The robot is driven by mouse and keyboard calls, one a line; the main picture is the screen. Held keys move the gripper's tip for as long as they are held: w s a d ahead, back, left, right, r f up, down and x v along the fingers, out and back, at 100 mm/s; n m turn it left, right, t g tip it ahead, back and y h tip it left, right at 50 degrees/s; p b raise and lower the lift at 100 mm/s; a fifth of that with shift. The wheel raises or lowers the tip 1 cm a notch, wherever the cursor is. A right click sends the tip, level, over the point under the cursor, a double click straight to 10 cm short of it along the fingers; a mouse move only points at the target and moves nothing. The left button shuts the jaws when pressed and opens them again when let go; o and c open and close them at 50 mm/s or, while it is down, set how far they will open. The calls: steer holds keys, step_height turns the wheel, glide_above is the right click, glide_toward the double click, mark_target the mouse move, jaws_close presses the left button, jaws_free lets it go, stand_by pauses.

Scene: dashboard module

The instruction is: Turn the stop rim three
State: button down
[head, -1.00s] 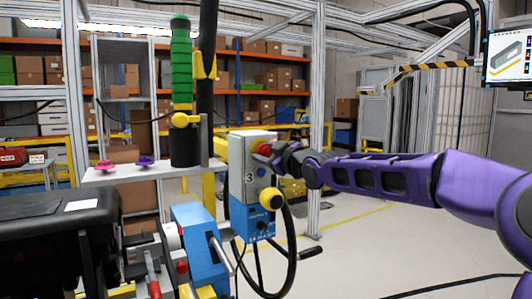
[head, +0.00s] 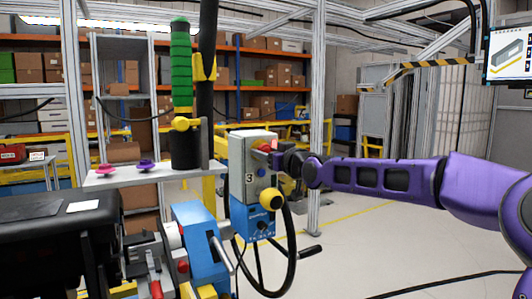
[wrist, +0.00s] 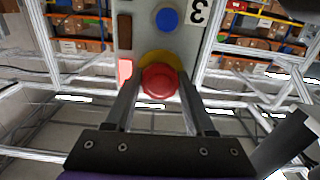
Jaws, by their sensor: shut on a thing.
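The grey control box (head: 238,160) marked 3 hangs upright mid-picture in the head view. Its red stop button (head: 264,147) is near the top, partly hidden by my gripper (head: 277,157). In the wrist view the box appears upside down, and the red stop rim (wrist: 160,80) sits in front of a yellow collar (wrist: 160,58). My two fingers flank the rim, one on each side, and my gripper is shut on it. My arm reaches in level from the right.
A blue machine part (head: 200,235) and a shelf (head: 110,179) stand to the left. The floor at right is mostly clear.

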steer(key=shift+m, duration=0.3)
steer(key=shift+c, duration=1.2)
jaws_free()
steer(key=v, duration=1.7)
steer(key=shift+s+d, duration=0.2)
